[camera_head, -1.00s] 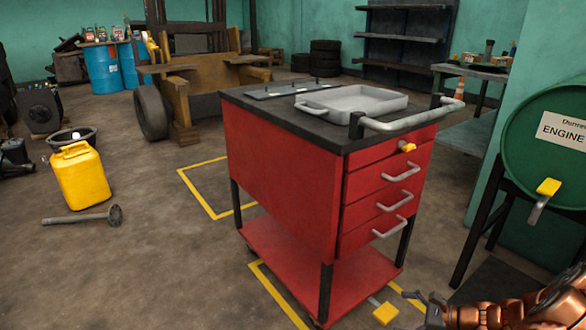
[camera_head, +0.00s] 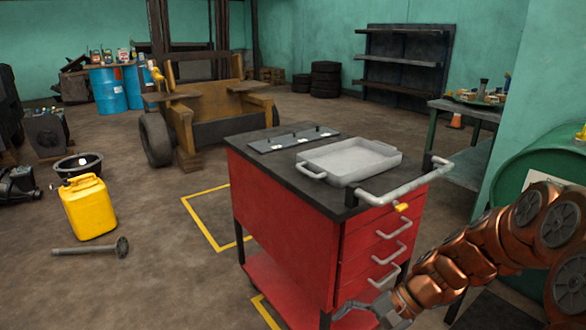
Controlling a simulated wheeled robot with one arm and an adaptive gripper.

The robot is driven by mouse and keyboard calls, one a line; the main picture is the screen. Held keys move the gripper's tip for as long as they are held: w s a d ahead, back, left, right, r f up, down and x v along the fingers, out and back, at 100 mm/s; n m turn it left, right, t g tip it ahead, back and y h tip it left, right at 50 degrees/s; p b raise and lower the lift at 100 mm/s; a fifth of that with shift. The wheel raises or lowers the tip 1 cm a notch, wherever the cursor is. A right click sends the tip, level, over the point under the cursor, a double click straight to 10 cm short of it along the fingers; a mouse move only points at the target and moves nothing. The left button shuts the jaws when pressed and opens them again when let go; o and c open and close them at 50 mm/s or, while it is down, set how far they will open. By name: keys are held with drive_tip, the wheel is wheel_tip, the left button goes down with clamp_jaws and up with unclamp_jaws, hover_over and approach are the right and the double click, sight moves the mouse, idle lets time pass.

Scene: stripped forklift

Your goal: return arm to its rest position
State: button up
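My copper-coloured arm (camera_head: 455,262) enters from the right edge and reaches down and left, in front of the green drum and the right side of the red cart. My gripper (camera_head: 350,312) is at its lower left end, grey and close to the bottom edge.
The red tool cart (camera_head: 285,222) stands centrally, with a grey tray (camera_head: 348,160) on top and a rail handle (camera_head: 405,185). A green drum (camera_head: 540,160) stands right. A yellow jerrycan (camera_head: 88,208) and a metal shaft (camera_head: 90,250) are on the floor left. A workbench (camera_head: 465,107) stands behind.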

drive_tip(key=s+d+r+n+h+p, duration=0.3)
drive_tip(key=s+r+n+h+p, duration=0.1)
drive_tip(key=s+r+p, duration=0.4)
drive_tip(key=s+d+r+n+h+p, duration=0.2)
drive_tip(key=s+r+n+h+p, duration=0.2)
drive_tip(key=s+r+p, duration=0.4)
drive_tip(key=s+r+h, duration=0.1)
drive_tip(key=s+r, duration=0.3)
drive_tip(key=r, duration=0.3)
drive_tip(key=shift+s+d+r+p, duration=0.25)
drive_tip(key=shift+s+d+p, duration=0.05)
drive_tip(key=shift+s+d, duration=0.1)
